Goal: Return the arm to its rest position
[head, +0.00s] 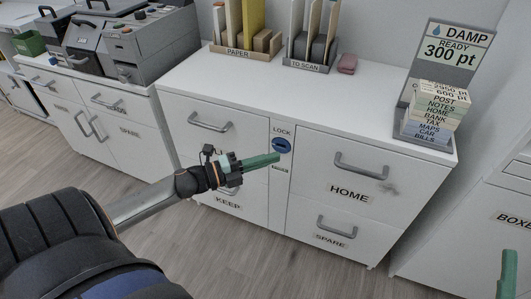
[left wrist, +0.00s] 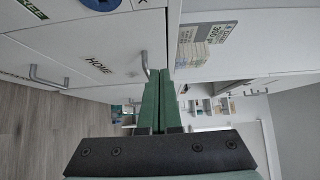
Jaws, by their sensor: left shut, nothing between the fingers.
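My left gripper (head: 276,158) reaches in from the left in the head view, in front of the white cabinet (head: 312,92). Its green fingers point right, just below the blue lock dial (head: 282,146) in the picture. In the left wrist view the two fingers of my left gripper (left wrist: 160,74) lie side by side, shut and empty. Whether the fingers touch the cabinet front cannot be told. Of my right gripper, only a green finger part (head: 508,274) shows at the lower right edge of the head view; its jaw opening is not visible.
The HOME drawer (head: 349,194) and the SPARE drawer (head: 328,239) look closed. Open floor (head: 250,262) lies in front.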

